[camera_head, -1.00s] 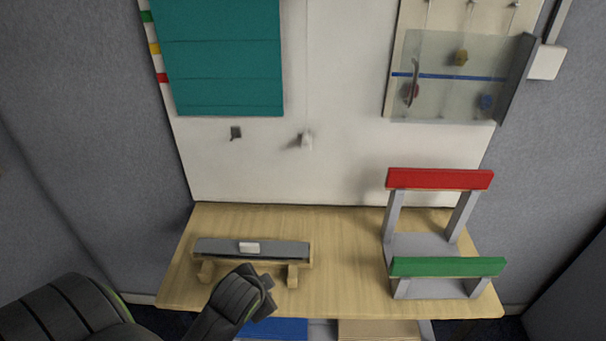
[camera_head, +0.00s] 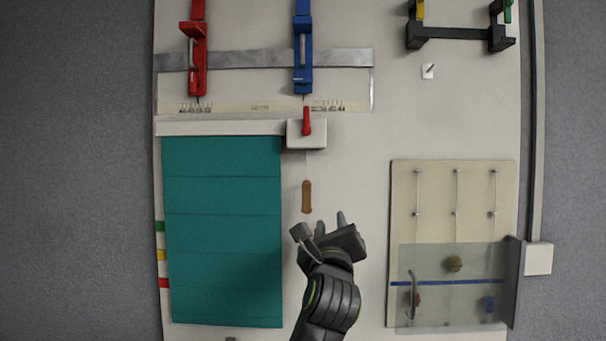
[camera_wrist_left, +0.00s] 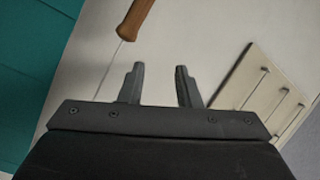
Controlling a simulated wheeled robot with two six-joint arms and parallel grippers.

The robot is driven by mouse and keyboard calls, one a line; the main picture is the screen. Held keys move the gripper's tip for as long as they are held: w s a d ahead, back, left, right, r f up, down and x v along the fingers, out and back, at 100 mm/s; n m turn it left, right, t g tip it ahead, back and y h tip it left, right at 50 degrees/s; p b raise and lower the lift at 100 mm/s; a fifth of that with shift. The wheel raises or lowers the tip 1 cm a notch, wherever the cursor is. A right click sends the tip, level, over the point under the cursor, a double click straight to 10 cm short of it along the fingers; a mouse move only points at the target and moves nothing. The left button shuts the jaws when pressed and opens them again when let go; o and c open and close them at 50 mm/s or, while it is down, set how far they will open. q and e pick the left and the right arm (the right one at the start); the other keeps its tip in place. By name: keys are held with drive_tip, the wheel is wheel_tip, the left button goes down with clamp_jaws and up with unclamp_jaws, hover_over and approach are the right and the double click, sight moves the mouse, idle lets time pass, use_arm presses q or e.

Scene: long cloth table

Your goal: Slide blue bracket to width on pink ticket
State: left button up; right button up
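The blue bracket (camera_head: 302,48) sits on a grey metal rail (camera_head: 250,58) high on the white wall board. A red bracket (camera_head: 195,62) sits on the same rail to its left. A pale strip with small dark marks (camera_head: 258,106) runs under both brackets; the marks are too small to read. I cannot make out a pink ticket. My left gripper (camera_head: 330,222) is below the blue bracket and well apart from it, in front of the board. In the left wrist view its two fingers (camera_wrist_left: 158,72) are apart with nothing between them. My right gripper is out of view.
A brown handle (camera_head: 307,196) hangs on a cord above my left gripper; it also shows in the wrist view (camera_wrist_left: 136,20). A teal blind (camera_head: 222,230) is at left. A white box with a red lever (camera_head: 307,134) is above. A clear-covered panel (camera_head: 453,190) is at right.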

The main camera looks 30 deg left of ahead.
use_arm(q)
wheel_tip(320, 180, up, 11)
drive_tip(key=s+m+t+y, duration=0.1)
drive_tip(key=s+m+y, duration=0.1)
drive_tip(key=s+y, duration=0.1)
drive_tip(key=y, duration=0.5)
approach(303, 48)
drive_tip(key=shift+m, duration=0.5)
drive_tip(key=p+x, duration=0.8)
drive_tip(key=x, duration=0.2)
drive_tip(key=shift+w+a+r, duration=0.15)
drive_tip(key=shift+r, duration=0.15)
clamp_jaws()
